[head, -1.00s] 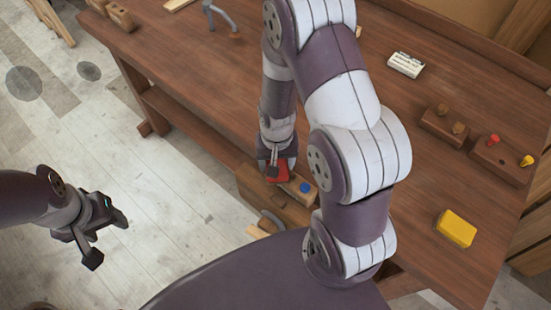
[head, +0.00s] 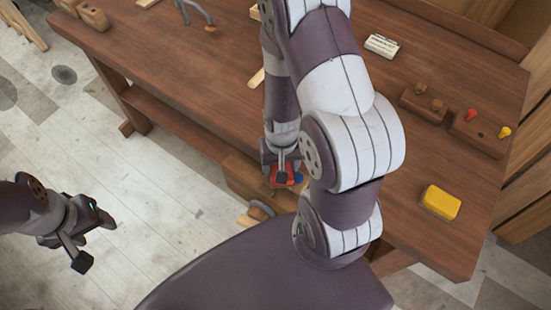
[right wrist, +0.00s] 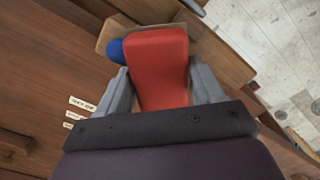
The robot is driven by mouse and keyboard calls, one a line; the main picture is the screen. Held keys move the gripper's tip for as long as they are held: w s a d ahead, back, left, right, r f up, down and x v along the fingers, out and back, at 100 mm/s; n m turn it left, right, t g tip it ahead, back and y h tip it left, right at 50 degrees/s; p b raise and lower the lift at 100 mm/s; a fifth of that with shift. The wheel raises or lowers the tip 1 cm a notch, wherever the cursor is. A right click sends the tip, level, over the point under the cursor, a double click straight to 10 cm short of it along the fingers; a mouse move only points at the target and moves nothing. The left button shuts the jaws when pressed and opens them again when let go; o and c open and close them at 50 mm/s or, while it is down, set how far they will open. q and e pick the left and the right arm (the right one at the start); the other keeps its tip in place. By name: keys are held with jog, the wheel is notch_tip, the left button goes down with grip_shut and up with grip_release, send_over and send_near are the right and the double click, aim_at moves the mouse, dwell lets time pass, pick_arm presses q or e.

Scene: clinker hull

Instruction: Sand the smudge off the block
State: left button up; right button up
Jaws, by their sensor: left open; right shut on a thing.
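My right gripper (head: 283,165) is shut on a red sanding block (head: 284,182), low over the near edge of the bench. In the right wrist view, the red block (right wrist: 160,60) sits between the two fingers. A blue smudge (head: 299,179) shows just right of the red block, and at its left in the wrist view (right wrist: 115,50). The light wooden block (right wrist: 107,32) under it is mostly hidden by the red block. I cannot tell whether they touch. My left gripper (head: 94,241) is open and empty over the floor at the left.
The wooden bench (head: 200,90) is largely clear in its middle. A brown wooden vise (head: 240,178) is at its near edge. A yellow sponge (head: 440,202), wooden holders (head: 425,103) with pegs and red and yellow knobs, and a white labelled block (head: 382,45) lie at the right.

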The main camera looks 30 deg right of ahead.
jog(key=shift+w+r+p, duration=0.1)
jog(key=shift+w+p, duration=0.7)
jog(key=shift+w, duration=0.45)
jog(key=shift+c, duration=0.2)
jog(key=shift+w+a, duration=0.15)
jog(key=shift+w, duration=0.1)
jog(key=shift+w+a+r+p, duration=0.1)
jog(key=shift+w+a+p, duration=0.1)
jog(key=shift+w+p, duration=0.1)
pick_arm(q)
jog(key=r, duration=0.1)
jog(key=r+p, duration=0.1)
jog(key=r, duration=0.1)
jog(key=r+p, duration=0.1)
jog(key=shift+w+d+r, duration=0.15)
jog(key=shift+d+r, duration=0.15)
jog(key=shift+r, duration=0.05)
pick_arm(e)
jog(key=w, duration=0.1)
jog(key=w+a, duration=0.1)
jog(key=w, duration=0.1)
jog(key=shift+a, duration=0.1)
jog(key=shift+s, duration=0.1)
pick_arm(q)
notch_tip(320, 180, up, 6)
jog(key=p, duration=0.5)
jog(key=shift+f, duration=0.15)
pick_arm(e)
notch_tip(320, 180, up, 6)
